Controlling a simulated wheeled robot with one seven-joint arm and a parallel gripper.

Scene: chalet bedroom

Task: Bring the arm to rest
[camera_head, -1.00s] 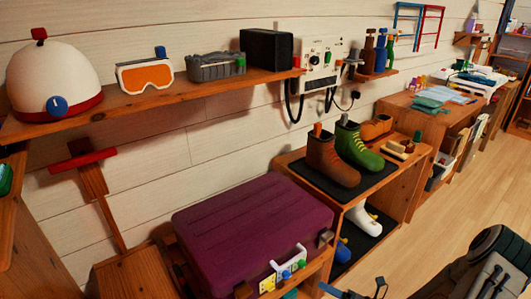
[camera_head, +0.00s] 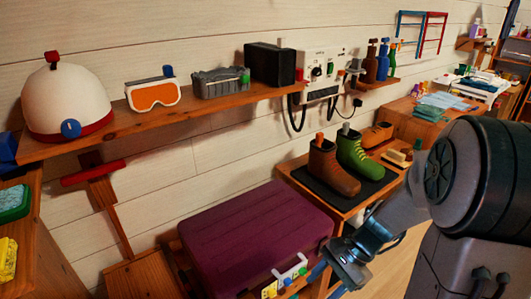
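My arm fills the right side of the head view, its large dark joint in front of the floor and the desk. A grey link runs down and left from it to the wrist. My gripper (camera_head: 335,272) is at the low end, beside the front right corner of the purple suitcase (camera_head: 255,235). It is small and partly turned away, so its opening and anything between its fingers cannot be made out. Whether it touches the suitcase cannot be told.
Brown boots (camera_head: 330,168) and green boots (camera_head: 360,160) stand on a black mat on a low wooden unit behind my wrist. A wall shelf (camera_head: 150,125) holds a white helmet (camera_head: 66,100), orange goggles (camera_head: 152,95), a grey case (camera_head: 220,82) and a black box (camera_head: 268,57).

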